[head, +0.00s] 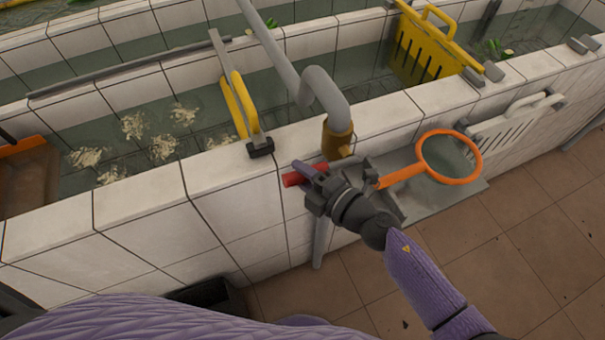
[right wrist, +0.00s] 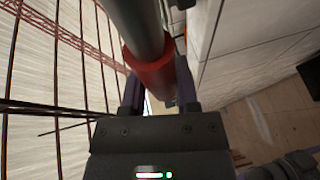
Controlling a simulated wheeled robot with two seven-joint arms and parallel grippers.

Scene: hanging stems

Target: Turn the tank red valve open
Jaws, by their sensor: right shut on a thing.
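The red valve handle (head: 292,179) shows as a short red bar beside the brass fitting (head: 338,138), at the lower end of a bent grey pipe (head: 326,92) on the tiled tank wall. My right gripper (head: 313,174) is shut on the red handle, which sticks out past the fingers on the left. In the right wrist view the red handle (right wrist: 155,74) is a red sleeve between the two fingers, with a dark grey rod coming out of it. The gripper hides part of the handle in the head view. My left gripper is not in view.
An orange-rimmed net (head: 419,135) lies right of my gripper, close to it, over a grey shelf (head: 455,193). A yellow slotted divider (head: 423,50) and a yellow-handled tool (head: 240,105) stand at the tank. The tiled floor (head: 500,260) has free room at right.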

